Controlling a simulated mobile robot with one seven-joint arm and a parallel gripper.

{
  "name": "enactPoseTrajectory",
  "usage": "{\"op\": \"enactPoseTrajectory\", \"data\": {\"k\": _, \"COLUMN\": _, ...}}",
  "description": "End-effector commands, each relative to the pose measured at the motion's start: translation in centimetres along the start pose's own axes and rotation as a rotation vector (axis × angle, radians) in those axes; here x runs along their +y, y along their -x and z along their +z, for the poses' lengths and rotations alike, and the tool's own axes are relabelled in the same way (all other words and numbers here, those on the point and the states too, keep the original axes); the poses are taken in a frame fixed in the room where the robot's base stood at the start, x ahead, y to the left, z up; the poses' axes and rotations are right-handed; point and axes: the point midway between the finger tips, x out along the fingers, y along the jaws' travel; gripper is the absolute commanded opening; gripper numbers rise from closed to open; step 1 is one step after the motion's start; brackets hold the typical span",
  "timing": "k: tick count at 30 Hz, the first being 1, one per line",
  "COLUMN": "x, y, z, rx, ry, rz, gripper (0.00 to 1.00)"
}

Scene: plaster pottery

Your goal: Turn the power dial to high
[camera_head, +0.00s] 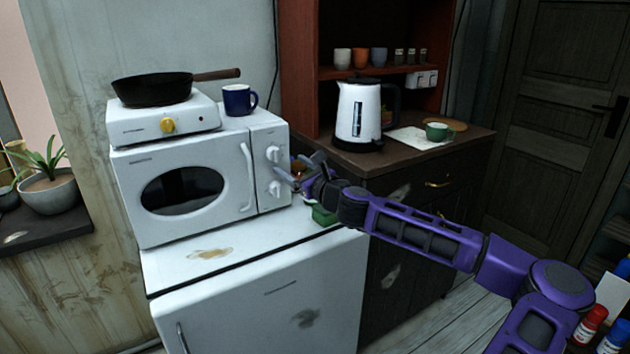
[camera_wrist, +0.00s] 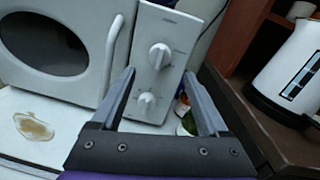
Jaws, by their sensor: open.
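The white microwave (camera_head: 190,180) has a control panel on its right side with two round white dials. The upper dial (camera_head: 272,154) and the lower dial (camera_head: 275,188) both show in the head view. In the wrist view, the upper dial (camera_wrist: 159,56) lies beyond and between the fingertips, and the lower dial (camera_wrist: 147,101) shows between the fingers. The dial markings are too small to read, so I cannot tell which is power. My gripper (camera_wrist: 158,75) is open and empty. In the head view, my gripper (camera_head: 298,166) is just right of the panel, apparently touching neither dial.
The microwave handle (camera_wrist: 113,45) stands out left of the panel. A hot plate (camera_head: 165,121) with a pan (camera_head: 152,89) and a blue mug (camera_head: 239,100) are on top. A white kettle (camera_head: 357,115) stands on the counter at right. Small items sit beside the microwave.

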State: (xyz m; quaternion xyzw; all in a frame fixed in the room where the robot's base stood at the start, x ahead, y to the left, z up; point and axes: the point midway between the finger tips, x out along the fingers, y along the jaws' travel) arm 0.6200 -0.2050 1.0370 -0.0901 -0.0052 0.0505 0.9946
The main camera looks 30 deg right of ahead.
Motion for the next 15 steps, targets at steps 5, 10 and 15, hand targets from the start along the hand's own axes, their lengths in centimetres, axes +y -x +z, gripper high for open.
{"op": "enactPoseTrajectory", "data": {"k": 5, "x": -0.2, "y": 4.3, "z": 0.0, "rx": 0.001, "ry": -0.001, "rz": -0.003, "gripper": 0.77}}
{"op": "enactPoseTrajectory", "data": {"k": 10, "x": -0.1, "y": 7.6, "z": 0.1, "rx": 0.000, "ry": 0.000, "rz": -0.002, "gripper": 0.77}}
{"op": "enactPoseTrajectory", "data": {"k": 15, "x": 0.0, "y": 9.7, "z": 0.0, "rx": 0.000, "ry": 0.000, "rz": -0.001, "gripper": 0.77}}
